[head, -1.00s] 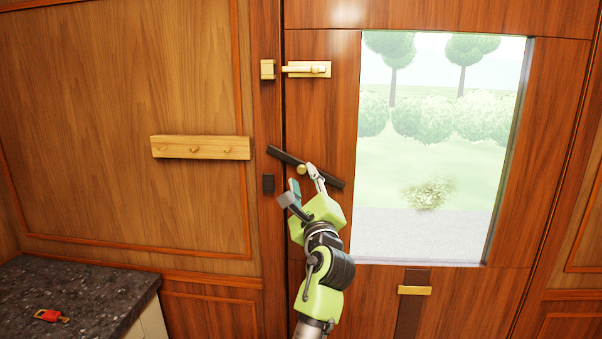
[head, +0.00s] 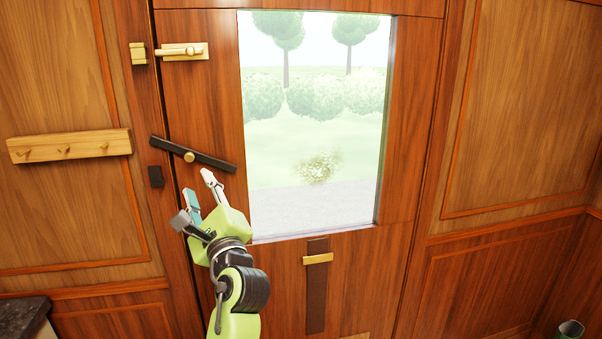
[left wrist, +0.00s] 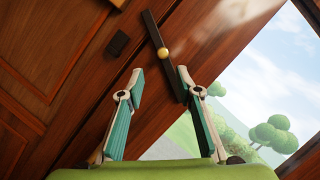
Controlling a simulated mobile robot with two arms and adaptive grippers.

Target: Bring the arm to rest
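My left gripper (head: 199,186) is in front of a wooden carriage door (head: 200,100), just below a dark bar handle (head: 215,163) with a brass knob (head: 189,157). The handle slants down to the right. In the left wrist view the gripper's two fingers (left wrist: 160,78) stand apart with nothing between them, so it is open and empty. The knob (left wrist: 163,53) shows beyond the fingertips, and the right fingertip overlaps the bar's lower end in the picture. I cannot tell whether they touch. My right gripper is in neither view.
A brass latch (head: 183,51) sits high on the door, beside the window (head: 315,110). A wooden peg rail (head: 70,146) is on the left wall. A dark counter (head: 22,318) shows at the lower left, and a green container (head: 569,331) at the lower right.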

